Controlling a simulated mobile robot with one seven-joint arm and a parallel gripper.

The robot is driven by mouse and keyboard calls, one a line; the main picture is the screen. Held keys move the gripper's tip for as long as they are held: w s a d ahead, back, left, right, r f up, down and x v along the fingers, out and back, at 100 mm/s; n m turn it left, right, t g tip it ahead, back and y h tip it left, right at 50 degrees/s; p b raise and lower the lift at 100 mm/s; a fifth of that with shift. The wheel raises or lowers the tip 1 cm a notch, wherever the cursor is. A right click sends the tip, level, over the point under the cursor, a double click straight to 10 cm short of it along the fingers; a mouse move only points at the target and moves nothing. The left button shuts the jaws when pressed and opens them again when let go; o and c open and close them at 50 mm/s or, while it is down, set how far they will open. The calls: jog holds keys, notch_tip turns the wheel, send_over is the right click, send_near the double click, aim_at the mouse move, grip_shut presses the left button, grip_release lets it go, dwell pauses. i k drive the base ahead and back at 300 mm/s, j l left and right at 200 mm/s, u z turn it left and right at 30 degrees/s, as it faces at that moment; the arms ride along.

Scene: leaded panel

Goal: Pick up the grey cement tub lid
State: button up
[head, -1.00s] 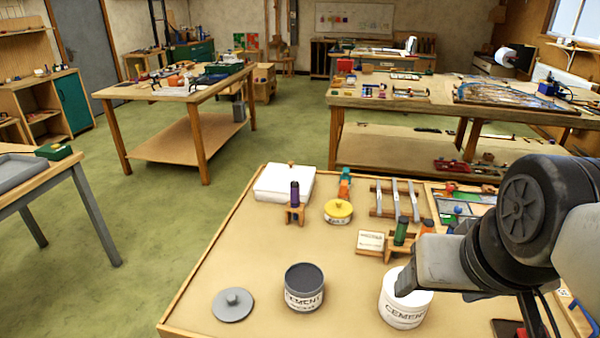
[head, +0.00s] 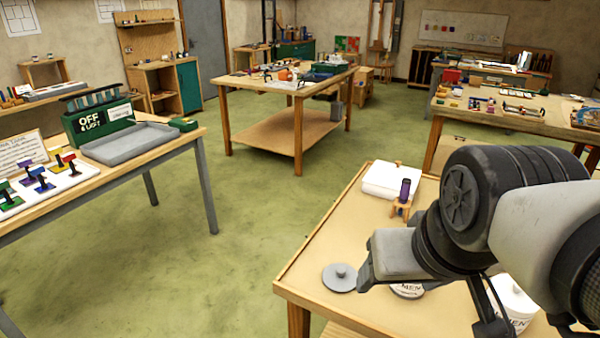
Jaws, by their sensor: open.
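The grey cement tub lid (head: 340,277), a flat round disc with a small knob, lies on the near left part of the workbench in the head view. My gripper (head: 369,276) is just right of the lid in the picture, open, with no object seen in it; its far finger is hard to make out. The grey cement tub (head: 407,291) stands right of the lid, mostly hidden behind my gripper. A white cement tub (head: 513,308) stands further right, partly covered by my arm.
The workbench (head: 312,272) has a bare strip along its left edge. A white folded cloth or box (head: 388,180) and a purple-topped item on a wooden stand (head: 404,195) are at its back. A side table (head: 150,157) with a grey tray stands left, across open green floor.

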aim_at(339, 276)
jog(key=l+z, duration=0.15)
jog(key=z, duration=0.35)
jog(key=i+j+z, duration=0.2)
jog(key=j+z, duration=0.2)
jog(key=j, duration=0.9)
jog(key=j+z, duration=0.45)
jog(key=j, duration=0.8)
